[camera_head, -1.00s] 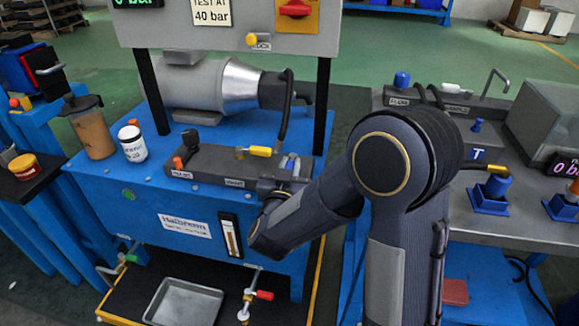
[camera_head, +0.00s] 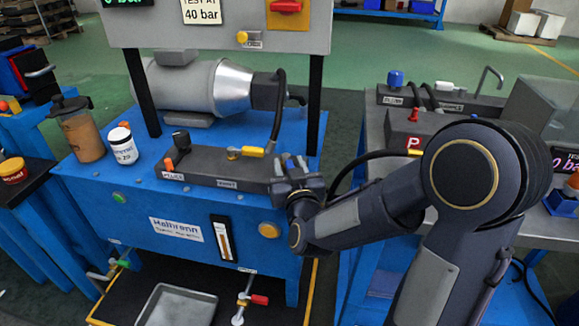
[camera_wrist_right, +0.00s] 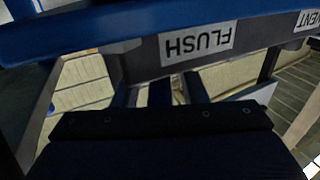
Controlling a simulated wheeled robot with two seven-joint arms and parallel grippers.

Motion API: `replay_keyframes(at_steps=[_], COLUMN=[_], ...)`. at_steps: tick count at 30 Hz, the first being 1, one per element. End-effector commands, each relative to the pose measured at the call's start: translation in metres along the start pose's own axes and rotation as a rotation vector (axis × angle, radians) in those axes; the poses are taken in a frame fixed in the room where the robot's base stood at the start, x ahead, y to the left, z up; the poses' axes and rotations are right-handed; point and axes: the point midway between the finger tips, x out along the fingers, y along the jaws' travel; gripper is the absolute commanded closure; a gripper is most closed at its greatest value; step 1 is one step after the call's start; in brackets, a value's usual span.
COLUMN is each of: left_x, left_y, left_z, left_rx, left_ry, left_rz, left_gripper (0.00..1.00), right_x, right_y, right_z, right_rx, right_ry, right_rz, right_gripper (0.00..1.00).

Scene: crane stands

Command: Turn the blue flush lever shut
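The grey valve block (camera_head: 212,167) sits on the blue bench, with a yellow lever (camera_head: 248,151) above its VENT label. My right gripper (camera_head: 290,166) is at the block's right end and covers part of it. In the right wrist view the block's FLUSH label (camera_wrist_right: 198,43) shows close up, with VENT at the right edge. My gripper's dark body (camera_wrist_right: 160,135) fills the bottom of that view. The finger gap is unclear. My left gripper is not in view.
A silver motor-like cylinder (camera_head: 200,87) lies behind the block, with a black hose beside it. A brown jug (camera_head: 80,130) and a white jar (camera_head: 123,145) stand to the left. A grey bench at right carries a blue knob (camera_head: 395,79) and a red-tagged P fitting.

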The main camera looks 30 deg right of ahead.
Motion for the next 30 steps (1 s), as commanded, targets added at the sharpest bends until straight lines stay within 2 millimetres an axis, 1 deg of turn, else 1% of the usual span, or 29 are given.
replay_keyframes(at_steps=[7,10,14,18,21,25,30], left_x=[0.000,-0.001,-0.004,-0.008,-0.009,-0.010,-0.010], left_y=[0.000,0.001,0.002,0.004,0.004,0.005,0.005], left_z=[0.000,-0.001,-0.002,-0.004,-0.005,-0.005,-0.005], left_rx=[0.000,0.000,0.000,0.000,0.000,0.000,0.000], left_ry=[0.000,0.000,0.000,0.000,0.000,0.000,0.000], left_rz=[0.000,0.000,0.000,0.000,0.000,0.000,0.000], left_gripper=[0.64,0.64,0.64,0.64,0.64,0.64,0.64], right_x=[0.000,-0.004,-0.022,-0.047,-0.062,-0.074,-0.079], right_y=[0.000,0.000,-0.001,-0.001,-0.001,0.000,0.000], right_z=[0.000,0.000,-0.001,-0.001,-0.001,0.000,0.000], right_rx=[0.000,0.000,0.001,0.000,0.000,0.000,0.000], right_ry=[-0.001,-0.001,-0.002,-0.002,-0.002,-0.001,0.000], right_rz=[0.000,-0.001,-0.002,-0.003,-0.003,0.000,0.000], right_gripper=[0.60,0.60,0.60,0.60,0.60,0.60,0.60])
